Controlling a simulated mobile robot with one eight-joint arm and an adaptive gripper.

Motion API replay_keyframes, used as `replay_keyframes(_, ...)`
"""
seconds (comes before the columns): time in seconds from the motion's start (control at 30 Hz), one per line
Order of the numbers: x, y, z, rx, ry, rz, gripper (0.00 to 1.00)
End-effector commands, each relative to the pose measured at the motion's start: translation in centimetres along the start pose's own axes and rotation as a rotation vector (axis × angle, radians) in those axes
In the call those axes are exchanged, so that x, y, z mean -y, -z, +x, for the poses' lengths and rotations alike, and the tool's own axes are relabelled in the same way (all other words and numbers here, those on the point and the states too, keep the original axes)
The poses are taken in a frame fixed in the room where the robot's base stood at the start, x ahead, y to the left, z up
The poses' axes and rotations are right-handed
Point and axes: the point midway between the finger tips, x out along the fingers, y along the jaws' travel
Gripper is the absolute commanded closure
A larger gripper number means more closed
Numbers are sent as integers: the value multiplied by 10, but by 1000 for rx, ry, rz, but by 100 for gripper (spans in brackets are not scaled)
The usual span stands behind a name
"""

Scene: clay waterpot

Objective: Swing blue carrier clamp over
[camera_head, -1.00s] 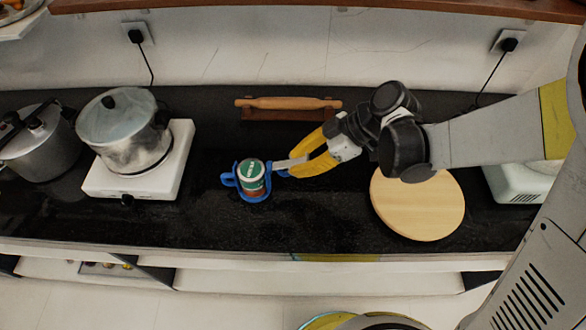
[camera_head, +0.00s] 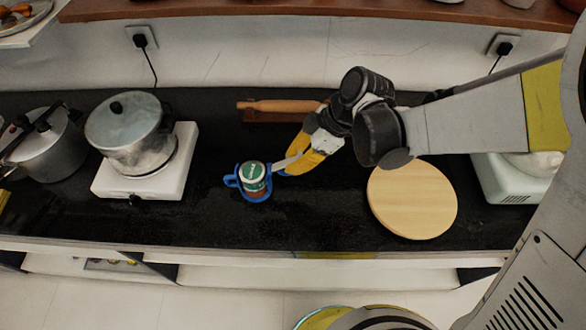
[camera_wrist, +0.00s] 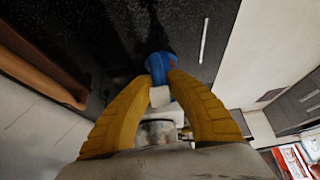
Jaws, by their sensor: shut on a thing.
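The blue carrier (camera_head: 255,196) is on the black counter, left of centre, around a can with a green label and pale top (camera_head: 253,172). A blue loop sticks out on its left side, and a short blue part points right to my gripper. My gripper (camera_head: 285,164), with yellow fingers, reaches in from the right and is shut on this blue part. In the wrist view my gripper (camera_wrist: 160,92) has its pale tips at the blue carrier (camera_wrist: 160,64). The can cannot be made out there. I cannot tell whether the carrier is raised off the counter.
A pot (camera_head: 125,125) on a white burner (camera_head: 180,160) and another pot (camera_head: 45,145) stand at left. A round wooden board (camera_head: 412,205) lies at right. A rolling pin (camera_head: 270,105) lies behind. The counter in front of the carrier is clear.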

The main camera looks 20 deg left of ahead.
Motion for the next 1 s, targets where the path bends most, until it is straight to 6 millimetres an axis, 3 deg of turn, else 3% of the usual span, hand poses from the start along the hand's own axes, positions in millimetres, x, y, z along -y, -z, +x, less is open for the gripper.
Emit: replay_keyframes(1.0,0,18,-7,199,1,-4,92)
